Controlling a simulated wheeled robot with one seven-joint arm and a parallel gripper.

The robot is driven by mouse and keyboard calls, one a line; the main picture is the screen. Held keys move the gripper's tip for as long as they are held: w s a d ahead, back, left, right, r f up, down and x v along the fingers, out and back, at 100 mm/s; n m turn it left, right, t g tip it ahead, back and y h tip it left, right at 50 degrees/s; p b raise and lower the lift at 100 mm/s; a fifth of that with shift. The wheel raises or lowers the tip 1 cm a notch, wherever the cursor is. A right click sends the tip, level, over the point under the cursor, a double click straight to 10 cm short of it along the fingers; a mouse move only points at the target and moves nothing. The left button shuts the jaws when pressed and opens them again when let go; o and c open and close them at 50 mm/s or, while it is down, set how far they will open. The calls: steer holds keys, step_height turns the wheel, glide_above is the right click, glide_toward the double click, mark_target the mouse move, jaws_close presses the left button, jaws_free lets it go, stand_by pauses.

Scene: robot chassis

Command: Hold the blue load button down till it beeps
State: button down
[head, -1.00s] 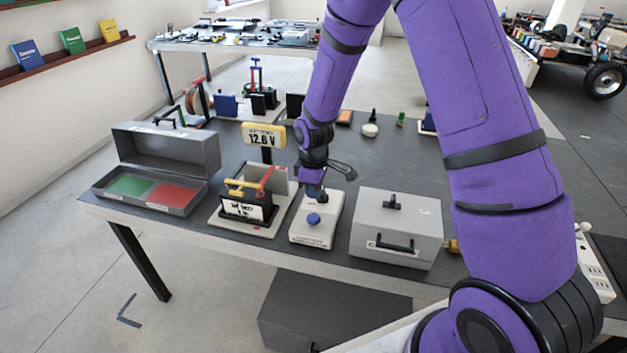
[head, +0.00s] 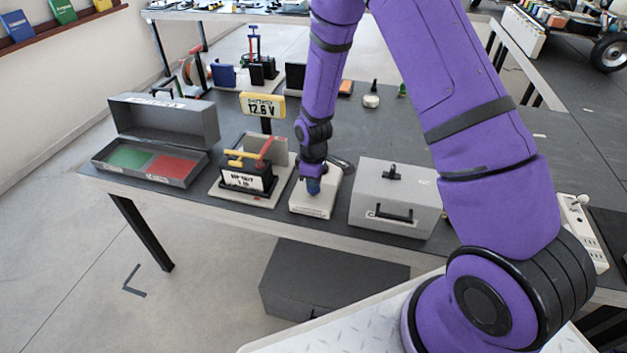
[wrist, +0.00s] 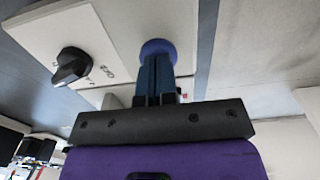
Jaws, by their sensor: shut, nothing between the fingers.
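The blue load button (wrist: 158,46) shows as a round blue disc in the wrist view. It sits on the white tester box, which shows in the head view (head: 313,208). My gripper (wrist: 157,62) is shut and empty. Its fingertips overlap the lower part of the button and appear to touch it; I cannot tell how far it is pressed. In the head view my gripper (head: 313,190) hides most of the button. A black knob (wrist: 72,65) is on the same white box, left of the button in the wrist view.
A yellow display (head: 262,105) reads 12.6 V behind a battery stand (head: 245,182) left of the tester. A grey case (head: 395,200) stands close on the right. An open grey box (head: 150,182) with green and red compartments is further left.

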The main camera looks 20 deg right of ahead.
steer(key=shift+f, duration=0.65)
steer(key=shift+s+f, duration=0.2)
steer(key=shift+f, duration=0.25)
steer(key=shift+s+f, duration=0.1)
steer(key=shift+s, duration=0.05)
stand_by(1.7)
stand_by(1.3)
steer(key=shift+r, duration=0.45)
step_height(320, 180, up, 14)
steer(key=shift+w, duration=0.35)
steer(key=shift+f, duration=0.1)
